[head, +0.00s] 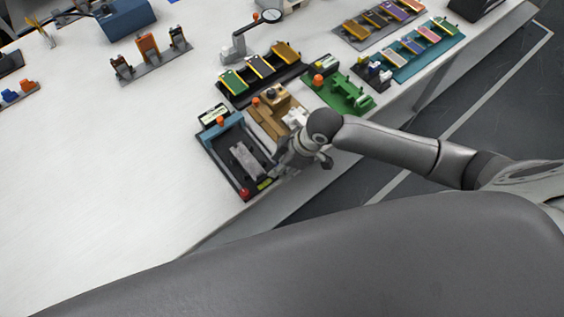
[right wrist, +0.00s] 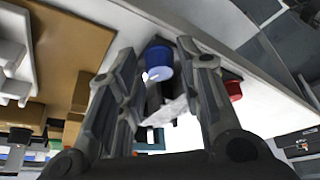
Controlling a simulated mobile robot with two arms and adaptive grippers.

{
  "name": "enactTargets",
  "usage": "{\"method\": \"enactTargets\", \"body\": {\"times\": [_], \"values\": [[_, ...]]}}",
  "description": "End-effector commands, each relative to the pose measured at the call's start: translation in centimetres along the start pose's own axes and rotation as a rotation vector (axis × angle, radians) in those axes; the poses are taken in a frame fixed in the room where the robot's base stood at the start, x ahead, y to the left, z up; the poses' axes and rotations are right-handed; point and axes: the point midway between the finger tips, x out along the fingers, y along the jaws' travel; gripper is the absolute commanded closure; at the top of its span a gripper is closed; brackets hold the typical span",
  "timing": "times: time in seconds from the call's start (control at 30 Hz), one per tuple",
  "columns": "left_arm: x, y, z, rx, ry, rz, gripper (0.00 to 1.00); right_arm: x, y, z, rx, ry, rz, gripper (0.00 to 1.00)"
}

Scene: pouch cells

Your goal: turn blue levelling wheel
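The blue levelling wheel (right wrist: 158,62) shows in the right wrist view as a short blue cylinder between my right gripper's fingertips. My right gripper (right wrist: 155,50) is open around it. A gap shows beside the left finger; the right finger is very close, and I cannot tell whether it touches. In the head view my right gripper (head: 284,163) is at the right side of a dark fixture with a blue back edge (head: 222,130). The wheel is hidden there behind the gripper. My left gripper is not in view.
A tan fixture (head: 265,120) and a green fixture (head: 345,94) stand close behind. Racks of coloured pouch cells (head: 258,68) are farther back.

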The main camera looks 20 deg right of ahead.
Motion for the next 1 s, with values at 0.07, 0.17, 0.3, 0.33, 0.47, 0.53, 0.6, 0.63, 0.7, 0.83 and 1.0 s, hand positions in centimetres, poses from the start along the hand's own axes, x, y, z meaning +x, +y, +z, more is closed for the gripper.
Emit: {"method": "enactTargets", "body": {"times": [0.07,0.17,0.3,0.33,0.47,0.53,0.6,0.63,0.7,0.83,1.0], "values": [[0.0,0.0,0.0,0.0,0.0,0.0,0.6,0.0,0.0,0.0,0.0,0.0,0.0,0.56],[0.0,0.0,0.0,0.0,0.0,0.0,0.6,0.0,0.0,0.0,-0.001,-0.001,-0.001,0.56],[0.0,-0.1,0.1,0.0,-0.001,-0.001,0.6,0.0,0.0,0.0,-0.001,-0.001,-0.001,0.56],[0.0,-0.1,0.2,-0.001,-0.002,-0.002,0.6,-0.1,0.0,0.0,-0.001,-0.001,-0.001,0.56],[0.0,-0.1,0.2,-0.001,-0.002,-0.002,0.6,-0.9,0.1,0.0,-0.002,0.0,0.001,0.56],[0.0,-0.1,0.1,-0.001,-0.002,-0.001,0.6,-2.0,0.1,0.0,-0.003,0.0,0.003,0.56],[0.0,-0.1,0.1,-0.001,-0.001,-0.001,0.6,-3.4,0.1,0.1,-0.004,-0.001,0.002,0.56],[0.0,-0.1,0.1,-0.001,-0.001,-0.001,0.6,-4.0,0.1,0.0,-0.003,0.0,0.004,0.56],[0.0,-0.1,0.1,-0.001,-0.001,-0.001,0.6,-5.6,0.1,0.0,-0.004,0.0,0.003,0.56],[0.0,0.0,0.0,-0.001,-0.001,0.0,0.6,-8.3,0.1,0.1,-0.002,-0.001,0.003,0.56],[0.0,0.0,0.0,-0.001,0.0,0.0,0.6,-10.9,0.1,0.0,-0.001,0.0,0.002,0.56]]}}
